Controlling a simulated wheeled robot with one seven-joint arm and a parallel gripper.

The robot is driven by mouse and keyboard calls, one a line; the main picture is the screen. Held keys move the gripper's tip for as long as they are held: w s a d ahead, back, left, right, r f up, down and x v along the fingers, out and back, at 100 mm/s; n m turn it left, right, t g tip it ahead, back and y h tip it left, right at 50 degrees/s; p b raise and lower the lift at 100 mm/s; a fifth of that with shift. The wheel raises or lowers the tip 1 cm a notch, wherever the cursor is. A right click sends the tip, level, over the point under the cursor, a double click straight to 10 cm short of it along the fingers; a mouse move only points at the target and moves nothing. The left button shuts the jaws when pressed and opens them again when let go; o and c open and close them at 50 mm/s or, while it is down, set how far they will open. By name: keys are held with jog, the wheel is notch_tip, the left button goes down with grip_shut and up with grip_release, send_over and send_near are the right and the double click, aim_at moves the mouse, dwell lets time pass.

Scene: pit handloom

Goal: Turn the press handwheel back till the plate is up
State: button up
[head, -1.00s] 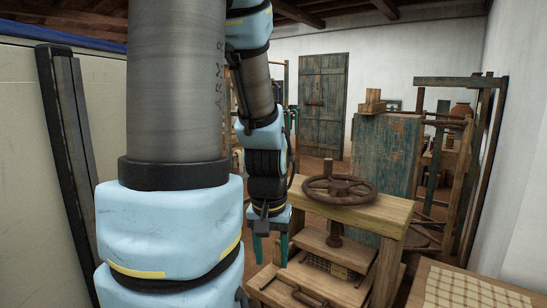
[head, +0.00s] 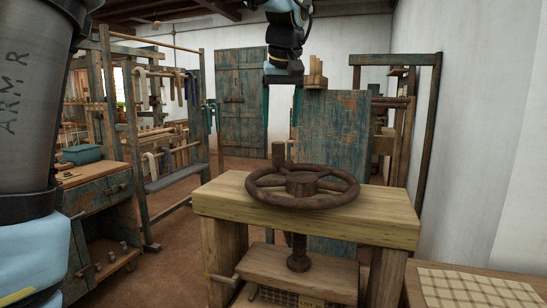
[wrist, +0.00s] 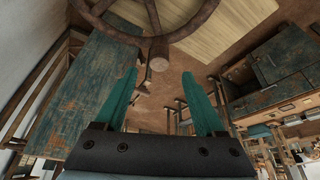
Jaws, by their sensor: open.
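The brown press handwheel (head: 340,198) lies flat on top of the wooden press frame (head: 225,197). Its upright handle peg (head: 278,153) stands on the far left of the rim. Below, the screw (head: 299,250) meets the wooden plate (head: 270,266). A gridded cloth (head: 268,297) shows low under the plate; any gap between them is unclear. My gripper (head: 281,122) is open and empty, its teal fingers pointing down above the peg. In the wrist view, the handwheel (wrist: 152,15) is at the top and the peg (wrist: 158,63) appears between the fingertips (wrist: 159,72).
A worn blue-green board (head: 340,140) stands upright behind the press. A drawer bench (head: 100,195) and loom frames (head: 180,175) stand to the left. A table with a checked cloth (head: 470,290) is at front right. Open floor (head: 185,245) lies left of the press.

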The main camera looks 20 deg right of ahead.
aim_at(279, 144)
jog(key=p+x, duration=0.1)
jog(key=x, duration=0.9)
jog(key=shift+f, duration=0.15)
jog(key=shift+c, duration=0.2)
grip_shut()
dwell(0.9)
